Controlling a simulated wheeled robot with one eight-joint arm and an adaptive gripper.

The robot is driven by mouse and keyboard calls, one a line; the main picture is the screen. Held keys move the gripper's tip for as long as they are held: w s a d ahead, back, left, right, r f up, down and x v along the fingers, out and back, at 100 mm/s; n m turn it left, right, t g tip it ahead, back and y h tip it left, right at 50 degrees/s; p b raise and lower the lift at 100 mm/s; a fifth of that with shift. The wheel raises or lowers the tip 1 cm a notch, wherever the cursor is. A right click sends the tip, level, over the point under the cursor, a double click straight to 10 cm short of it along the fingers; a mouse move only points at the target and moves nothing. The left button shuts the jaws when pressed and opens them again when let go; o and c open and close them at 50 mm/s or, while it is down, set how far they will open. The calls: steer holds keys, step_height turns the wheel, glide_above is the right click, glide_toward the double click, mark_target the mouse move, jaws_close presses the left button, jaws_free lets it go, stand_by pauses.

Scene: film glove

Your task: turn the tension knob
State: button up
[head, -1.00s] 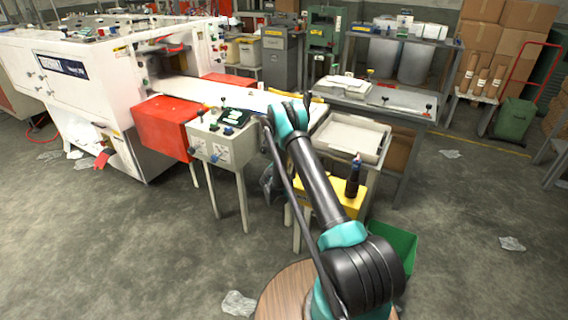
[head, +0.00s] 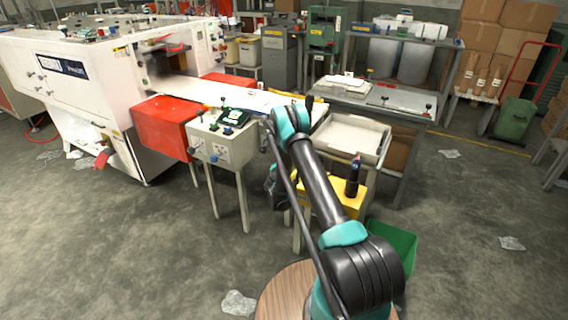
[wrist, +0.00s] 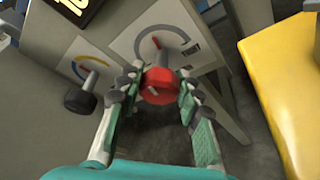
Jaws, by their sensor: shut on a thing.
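A red knob (wrist: 160,86) with a pale mark sits on a round-scale panel plate (wrist: 152,38) in the wrist view. My gripper (wrist: 157,92) has one finger on each side of the red knob and is shut on it. A black knob (wrist: 80,99) stands to the left, below a second scale with a coloured arc, apart from the fingers. In the head view the grey control box (head: 222,146) stands left of my arm. My gripper is mostly hidden there, and the red knob does not show.
A yellow surface (wrist: 285,80) lies close on the right in the wrist view. In the head view a yellow stand (head: 346,198) holds a dark bottle (head: 353,176). A red guard (head: 163,127) adjoins the control box. Open floor lies in front.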

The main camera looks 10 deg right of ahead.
steer(key=o, duration=1.2)
steer(key=shift+c, duration=0.2)
steer(key=shift+r, duration=0.1)
step_height(320, 180, up, 10)
steer(key=shift+f, duration=0.1)
steer(key=shift+a, duration=0.1)
